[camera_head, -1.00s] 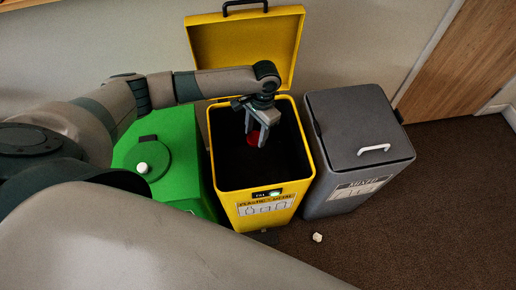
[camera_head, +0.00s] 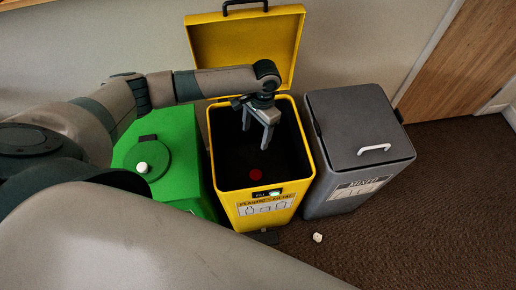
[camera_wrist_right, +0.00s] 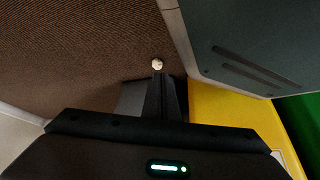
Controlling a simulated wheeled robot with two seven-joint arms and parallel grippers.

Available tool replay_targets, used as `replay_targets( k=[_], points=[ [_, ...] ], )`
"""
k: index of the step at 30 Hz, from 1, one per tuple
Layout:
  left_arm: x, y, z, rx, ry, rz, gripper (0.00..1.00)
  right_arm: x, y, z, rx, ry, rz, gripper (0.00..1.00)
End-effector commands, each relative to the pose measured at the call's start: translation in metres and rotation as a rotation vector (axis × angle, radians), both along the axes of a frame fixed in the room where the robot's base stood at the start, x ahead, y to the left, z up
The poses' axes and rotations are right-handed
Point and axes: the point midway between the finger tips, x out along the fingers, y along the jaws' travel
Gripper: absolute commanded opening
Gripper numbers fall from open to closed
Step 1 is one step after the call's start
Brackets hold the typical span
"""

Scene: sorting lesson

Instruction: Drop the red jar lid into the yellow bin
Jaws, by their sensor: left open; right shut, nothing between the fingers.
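The yellow bin (camera_head: 228,198) stands in the middle of the head view with its lid (camera_head: 240,45) raised at the back. The red jar lid (camera_head: 255,174) is inside it, low in the dark interior and apart from the fingers; I cannot tell whether it rests on the bottom. My left gripper (camera_head: 256,138) is open and empty, pointing down into the bin's mouth above the lid. My right gripper (camera_wrist_right: 160,80) is shut and empty in the right wrist view, above the floor. The yellow bin also shows there (camera_wrist_right: 222,108).
A green bin (camera_head: 183,170) with a round lid stands left of the yellow one. A grey bin (camera_head: 345,130), closed, with a white handle, stands to the right. A small whitish crumpled scrap (camera_head: 318,237) lies on the brown carpet. The floor at the right is clear.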

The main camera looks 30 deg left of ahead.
Motion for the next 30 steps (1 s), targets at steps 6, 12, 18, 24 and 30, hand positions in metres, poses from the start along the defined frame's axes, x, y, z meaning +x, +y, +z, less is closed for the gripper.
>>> replay_targets(
  k=[6, 12, 18, 24, 30],
  points=[
    [0.003, -0.001, 0.018, 0.000, -0.003, 0.000, 0.65, 0.003, 0.001, 0.000, 0.002, -0.007, 0.000, 0.00],
    [0.008, -0.003, 0.052, -0.001, -0.004, -0.001, 0.65, 0.014, 0.004, 0.005, 0.009, -0.035, -0.001, 0.00],
    [0.014, -0.006, 0.093, -0.002, -0.005, -0.001, 0.65, 0.022, 0.007, 0.007, 0.016, -0.055, 0.000, 0.00],
    [0.019, -0.008, 0.131, -0.001, -0.004, 0.000, 0.65, 0.030, 0.012, 0.011, 0.024, -0.078, 0.001, 0.00],
    [0.023, -0.010, 0.158, -0.001, -0.002, -0.001, 0.65, 0.035, 0.015, 0.014, 0.029, -0.092, 0.001, 0.00]
  ],
)
